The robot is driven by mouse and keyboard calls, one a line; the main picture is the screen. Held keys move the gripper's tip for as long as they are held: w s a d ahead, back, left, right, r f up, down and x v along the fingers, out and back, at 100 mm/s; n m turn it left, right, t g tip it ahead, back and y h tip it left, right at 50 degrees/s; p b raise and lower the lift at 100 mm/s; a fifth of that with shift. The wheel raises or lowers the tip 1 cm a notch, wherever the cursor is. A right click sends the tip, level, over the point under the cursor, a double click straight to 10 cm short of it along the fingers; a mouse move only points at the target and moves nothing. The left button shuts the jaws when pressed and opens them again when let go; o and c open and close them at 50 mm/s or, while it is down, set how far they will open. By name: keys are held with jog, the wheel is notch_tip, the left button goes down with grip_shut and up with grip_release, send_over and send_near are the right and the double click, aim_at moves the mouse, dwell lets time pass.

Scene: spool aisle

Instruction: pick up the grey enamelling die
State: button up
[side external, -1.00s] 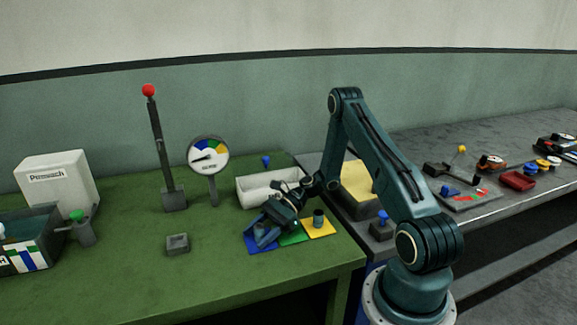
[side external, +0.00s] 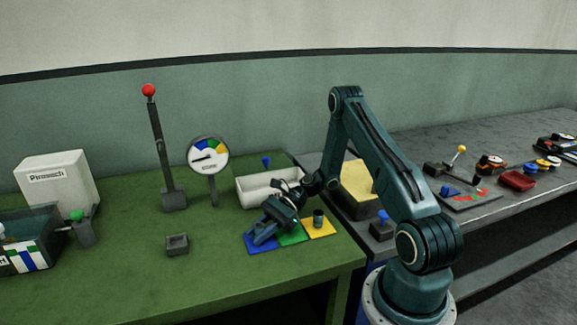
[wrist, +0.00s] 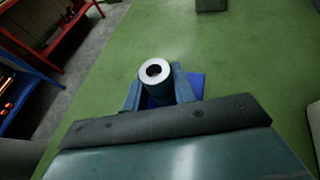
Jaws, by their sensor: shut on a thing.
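The grey enamelling die (wrist: 155,75) is a short upright cylinder with a pale ring-shaped top and a dark hole. In the wrist view it sits between the two fingers of my gripper (wrist: 158,88), which is shut on it. In the side view my gripper (side external: 262,235) reaches down over the blue pad (side external: 256,248), and its fingers hide the die. The blue pad also shows beside the die in the wrist view (wrist: 197,82). I cannot tell whether the die touches the pad.
A green pad (side external: 294,238) and a yellow pad (side external: 324,232) lie alongside; a dark cylinder (side external: 318,217) stands on the yellow one. A white tray (side external: 247,194) is behind. A small grey block (side external: 177,244) sits left, with clear green bench (side external: 120,285) in front.

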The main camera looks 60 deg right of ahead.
aim_at(258, 225)
notch_tip(258, 225, up, 20)
jog(key=shift+f, duration=0.15)
dwell(0.6)
dwell(0.5)
